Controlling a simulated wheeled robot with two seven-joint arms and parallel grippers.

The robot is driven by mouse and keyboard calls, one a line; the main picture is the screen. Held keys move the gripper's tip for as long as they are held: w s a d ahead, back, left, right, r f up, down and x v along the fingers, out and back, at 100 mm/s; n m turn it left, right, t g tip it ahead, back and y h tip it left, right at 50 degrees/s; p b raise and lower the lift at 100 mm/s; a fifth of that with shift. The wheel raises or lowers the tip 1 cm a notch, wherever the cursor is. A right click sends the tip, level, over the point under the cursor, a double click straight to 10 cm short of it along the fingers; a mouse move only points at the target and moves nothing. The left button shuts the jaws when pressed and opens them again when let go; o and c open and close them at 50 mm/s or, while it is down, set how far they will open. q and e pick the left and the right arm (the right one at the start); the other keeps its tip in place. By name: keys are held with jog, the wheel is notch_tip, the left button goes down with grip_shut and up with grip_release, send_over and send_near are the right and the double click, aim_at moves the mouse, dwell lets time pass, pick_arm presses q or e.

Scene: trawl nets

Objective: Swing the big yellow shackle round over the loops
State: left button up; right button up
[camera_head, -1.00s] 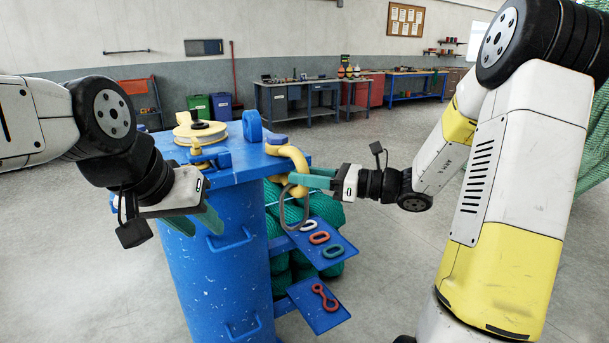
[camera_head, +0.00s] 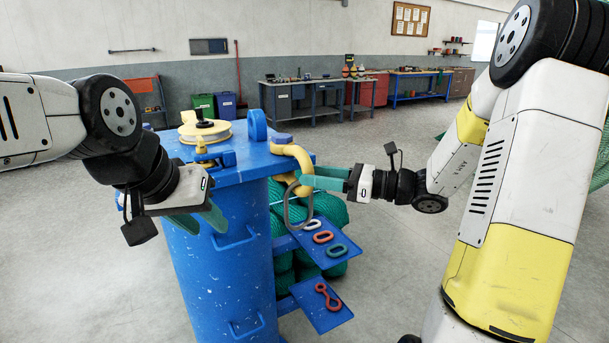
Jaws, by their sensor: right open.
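The big yellow shackle (camera_head: 296,155) hangs at the right edge of the blue drum-like stand (camera_head: 212,260). A grey loop (camera_head: 290,212) hangs below it, beside the stand. My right gripper (camera_head: 302,180) reaches in from the right with its green fingers parted, at the shackle's lower part; whether they touch it I cannot tell. My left gripper (camera_head: 204,222) is in front of the stand, with its green fingers pointing down and to the right, apart from the shackle. It appears open and empty.
A blue shelf (camera_head: 340,260) on the stand's right side holds several coloured links. A lower shelf (camera_head: 308,312) holds a red link piece (camera_head: 326,296). Green net (camera_head: 330,212) is bundled behind.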

jog(key=v, duration=0.5)
jog(key=shift+s+d, duration=0.1)
jog(key=shift+d, duration=0.05)
jog(key=s+a+f+n+g+h, duration=0.1)
jog(key=s+a+n+g+h, duration=0.25)
jog(key=s+n, duration=0.3)
jog(key=s+a+f+n+g+h, duration=0.1)
jog(key=s+a+n+g+h, duration=0.1)
jog(key=s+n+h, duration=0.35)
jog(key=s+d+r+n+t+h, duration=0.3)
jog(key=s+d+n+t+h, duration=0.2)
jog(key=d+n, duration=0.3)
jog(key=n, duration=0.3)
jog(key=shift+d+r+h, duration=0.15)
jog(key=shift+d+h, duration=0.25)
jog(key=shift+s+t, duration=0.15)
jog(key=shift+t, duration=0.1)
dwell(0.6)
